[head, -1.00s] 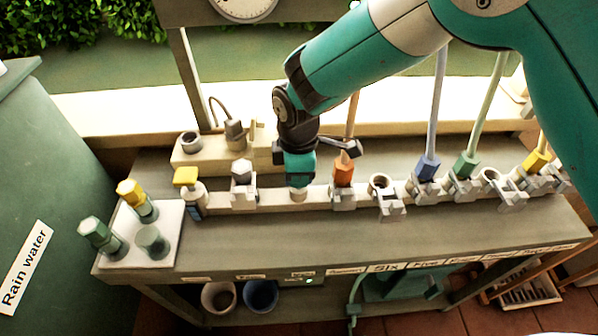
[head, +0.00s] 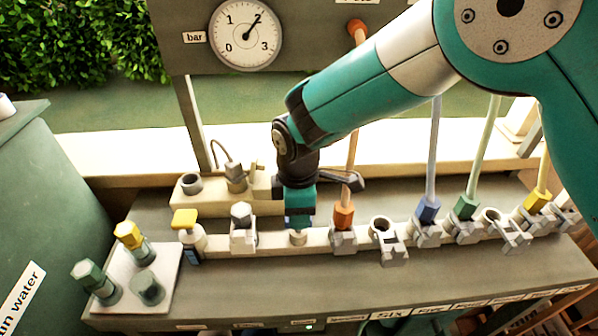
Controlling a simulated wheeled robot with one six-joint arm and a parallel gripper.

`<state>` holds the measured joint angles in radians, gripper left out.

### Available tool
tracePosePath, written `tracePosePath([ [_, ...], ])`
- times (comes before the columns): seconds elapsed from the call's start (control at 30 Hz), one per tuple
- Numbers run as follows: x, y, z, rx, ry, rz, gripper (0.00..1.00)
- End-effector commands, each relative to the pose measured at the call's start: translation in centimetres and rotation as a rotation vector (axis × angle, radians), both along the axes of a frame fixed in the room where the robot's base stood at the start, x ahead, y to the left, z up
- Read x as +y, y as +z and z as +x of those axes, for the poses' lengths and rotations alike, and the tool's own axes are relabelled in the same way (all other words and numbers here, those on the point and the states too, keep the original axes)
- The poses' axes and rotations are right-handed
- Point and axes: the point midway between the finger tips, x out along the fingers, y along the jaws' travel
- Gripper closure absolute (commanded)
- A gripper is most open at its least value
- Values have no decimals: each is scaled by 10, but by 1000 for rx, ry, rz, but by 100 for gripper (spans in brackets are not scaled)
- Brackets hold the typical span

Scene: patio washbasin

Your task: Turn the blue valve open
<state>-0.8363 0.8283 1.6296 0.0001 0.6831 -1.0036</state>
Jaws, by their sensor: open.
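A blue hex fitting (head: 428,208) sits in a grey clamp on the pale manifold bar, with a light blue hose rising from it. It is the clearest blue part on the bar; I cannot make out a separate blue valve handle. My gripper (head: 298,229) points down above a small round pale stub (head: 298,238) on the bar, well left of the blue fitting. It is open with nothing seen in it; its fingertips are small and hard to make out. The orange fitting (head: 344,215) and an open grey clamp port (head: 383,229) stand between it and the blue fitting.
Green (head: 467,207) and yellow (head: 538,200) hose fittings stand to the right. A pressure gauge (head: 245,35) hangs behind.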

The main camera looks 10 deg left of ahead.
Motion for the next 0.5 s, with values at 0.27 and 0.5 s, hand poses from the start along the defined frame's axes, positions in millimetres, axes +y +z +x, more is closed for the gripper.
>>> tracePosePath([
  [0.27,0,70,1,-5,0,5,56],
  [0.5,0,124,0,-3,0,3,56],
])
